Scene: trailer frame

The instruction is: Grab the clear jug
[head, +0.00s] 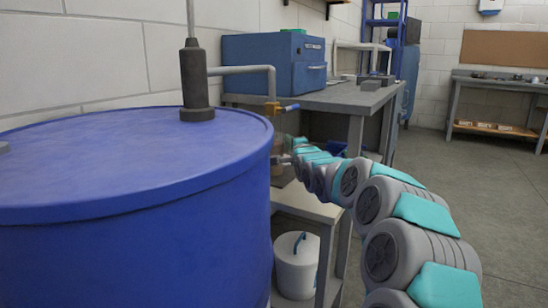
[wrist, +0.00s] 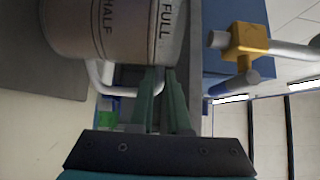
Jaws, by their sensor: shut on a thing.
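The clear jug (wrist: 115,30) fills the upper left of the wrist view, turned sideways in the picture, with the words HALF and FULL on its wall. My gripper (wrist: 160,74) has its two green fingers close together at the jug's lower edge, shut on it. The exact spot they grip is partly hidden. In the head view the jug (head: 278,160) shows only as a small tan patch beside the blue drum, at the far end of my arm. My fingers are too small there to make out.
A large blue drum (head: 130,170) stands at the left. A brass tap (head: 272,107) with a blue lever is above the jug; it also shows in the wrist view (wrist: 245,42). A grey bench (head: 350,98) carries a blue box (head: 272,62). A white bucket (head: 297,268) sits below.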

